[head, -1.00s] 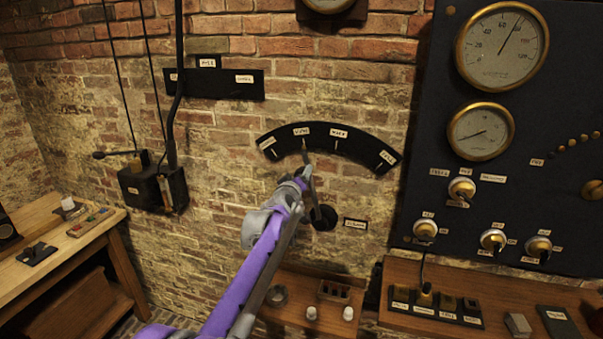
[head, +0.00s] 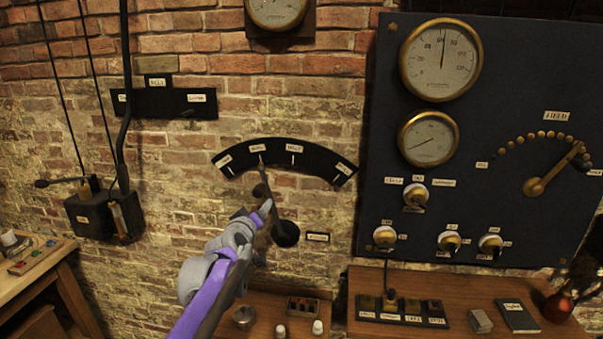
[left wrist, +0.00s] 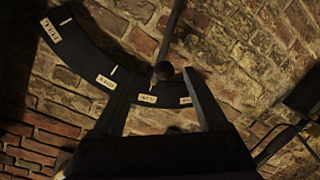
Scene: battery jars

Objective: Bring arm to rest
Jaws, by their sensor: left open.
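My left gripper (head: 264,208) is open and empty, in front of the brick wall beside a black lever (head: 272,212). The lever rises from a round black hub (head: 286,233) to the second mark from the left on a curved, labelled black plate (head: 290,158). Its dark ball knob (head: 262,190) shows just above the gripper. In the left wrist view the knob (left wrist: 163,71) appears between the spread fingertips (left wrist: 162,76), with no finger visibly closed on it. Whether a finger touches the lever is unclear. My right gripper is not in view.
A dark panel (head: 375,130) with gauges and knobs stands at right. Below is a wooden shelf (head: 455,280) with small blocks and a reddish ball (head: 558,307). A black switch box (head: 90,215) hangs at left above a wooden bench (head: 45,272).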

